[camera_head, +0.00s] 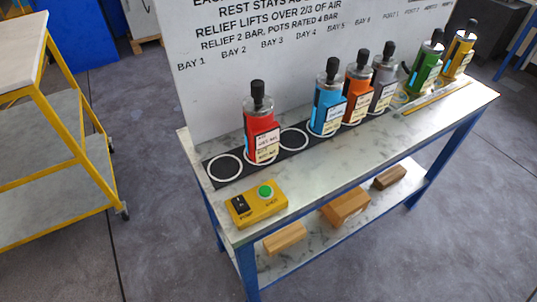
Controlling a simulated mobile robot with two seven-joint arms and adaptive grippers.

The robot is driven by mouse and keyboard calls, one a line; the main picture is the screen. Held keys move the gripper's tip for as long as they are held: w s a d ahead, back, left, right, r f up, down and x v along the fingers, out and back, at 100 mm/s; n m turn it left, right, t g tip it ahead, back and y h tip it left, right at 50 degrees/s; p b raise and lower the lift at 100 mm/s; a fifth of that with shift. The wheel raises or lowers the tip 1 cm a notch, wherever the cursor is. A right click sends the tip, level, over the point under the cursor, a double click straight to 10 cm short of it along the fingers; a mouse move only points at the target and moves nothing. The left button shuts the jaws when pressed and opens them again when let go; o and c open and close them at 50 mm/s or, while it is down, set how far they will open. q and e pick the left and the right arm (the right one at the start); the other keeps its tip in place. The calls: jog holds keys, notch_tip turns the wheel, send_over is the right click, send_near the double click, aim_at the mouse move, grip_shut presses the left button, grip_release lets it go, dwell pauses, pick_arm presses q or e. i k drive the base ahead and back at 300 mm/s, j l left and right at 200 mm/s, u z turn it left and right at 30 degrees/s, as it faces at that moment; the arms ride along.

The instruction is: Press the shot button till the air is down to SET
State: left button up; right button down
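A yellow control box (257,203) sits near the left front corner of the bench. On it are a round green button (265,191) and a black switch (240,205); the lettering beside them is too small to read surely. Several vessels with black tops stand along the bench: red (261,128), blue (327,102), orange (357,86), grey (384,76), green (425,68) and yellow (458,54). They carry labels too small to read. No air gauge or SET mark can be made out. Neither of my grippers is in view.
A white board (220,90) with bay labels stands behind the vessels. A black strip has an empty white ring (225,168) at its left end. Wooden blocks (345,208) lie on the lower shelf. A yellow-framed cart (45,110) stands at left, with clear floor between.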

aim_at(264, 191)
jog(key=k+l+z, duration=0.25)
jog(key=l, duration=1.05)
jog(key=l+z, duration=0.25)
jog(key=l, duration=1)
